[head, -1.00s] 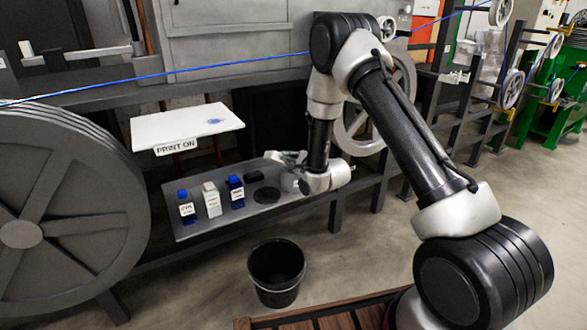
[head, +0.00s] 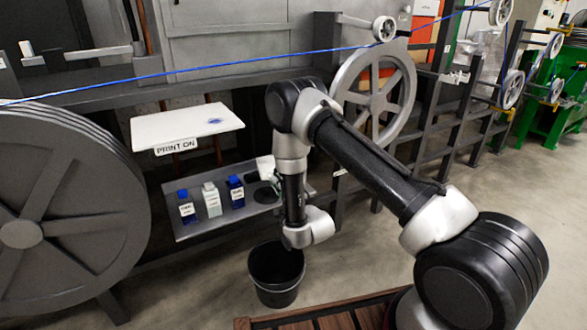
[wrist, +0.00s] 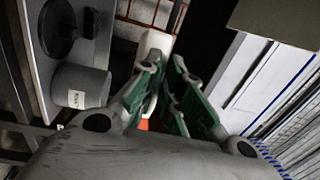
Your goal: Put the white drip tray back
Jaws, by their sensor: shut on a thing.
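The white drip tray (head: 187,128) is a flat white plate with a blue stain on top and a "PRINT ON" label (head: 176,146) at its front. It sits above the grey shelf, left of my arm, apart from my gripper. In the wrist view my gripper (wrist: 166,70) is nearly closed, green pads facing each other, with a small white thing (wrist: 158,42) at its tips. The white thing also shows in the head view (head: 265,168), over the shelf's right part; it may be a cloth. My gripper's fingers are hidden behind my arm in the head view.
On the shelf (head: 200,226) stand bottles, one white (head: 212,200) between two blue ones, and a black disc (head: 265,195). A grey labelled container (wrist: 80,86) is beside my gripper. A black bucket (head: 276,275) stands on the floor. A blue cable (head: 180,72) runs above the tray.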

